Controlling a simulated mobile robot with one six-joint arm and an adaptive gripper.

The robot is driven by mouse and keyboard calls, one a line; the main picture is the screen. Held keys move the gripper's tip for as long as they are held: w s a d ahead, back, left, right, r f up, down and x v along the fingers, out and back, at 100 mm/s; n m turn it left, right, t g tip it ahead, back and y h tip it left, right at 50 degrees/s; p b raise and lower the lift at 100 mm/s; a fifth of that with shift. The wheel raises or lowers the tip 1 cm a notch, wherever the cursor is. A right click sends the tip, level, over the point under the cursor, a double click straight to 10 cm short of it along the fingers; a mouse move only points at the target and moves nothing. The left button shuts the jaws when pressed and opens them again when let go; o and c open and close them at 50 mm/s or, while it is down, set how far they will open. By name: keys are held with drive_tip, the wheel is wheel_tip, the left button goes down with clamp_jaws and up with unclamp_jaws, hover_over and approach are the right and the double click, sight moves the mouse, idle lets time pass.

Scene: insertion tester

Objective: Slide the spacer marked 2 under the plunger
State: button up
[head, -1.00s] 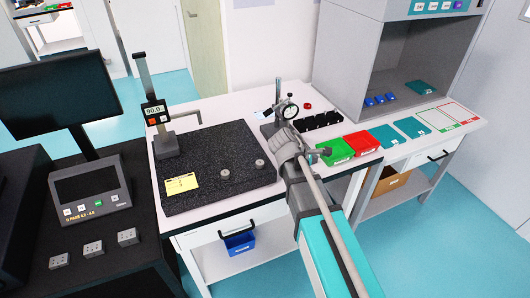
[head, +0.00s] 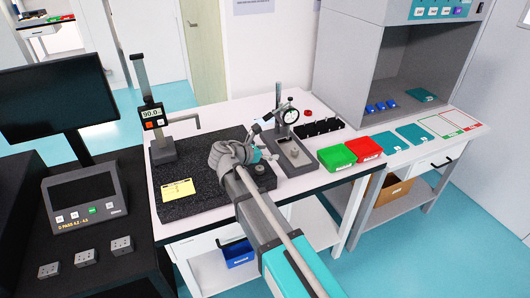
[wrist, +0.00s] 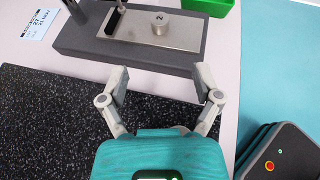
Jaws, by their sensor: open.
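The spacer marked 2 (wrist: 158,23) is a short grey cylinder. It stands upright on the steel plate (wrist: 187,33) of the dial gauge stand; it also shows in the head view (head: 294,152). The dial gauge (head: 291,115) hangs on the stand's post. A dark upright part (wrist: 116,18), perhaps the plunger, is left of the spacer in the wrist view, with a gap between them. My gripper (wrist: 161,78) is open and empty, with its fingers pointing toward the stand, short of the spacer. The plunger tip is too small to tell in the head view.
Another spacer (head: 261,169) sits on the black granite plate (head: 200,202), close by my gripper. A green bin (head: 337,158) and a red bin (head: 364,148) stand right of the stand. A black rack (head: 319,128) is behind. A height gauge (head: 152,115) stands at left.

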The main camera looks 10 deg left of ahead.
sight(294, 149)
drive_tip(key=shift+w+d, duration=0.1)
drive_tip(key=shift+b+x, duration=2.65)
drive_tip(key=shift+x, duration=4.15)
drive_tip(key=shift+f, duration=0.1)
clamp_jaws()
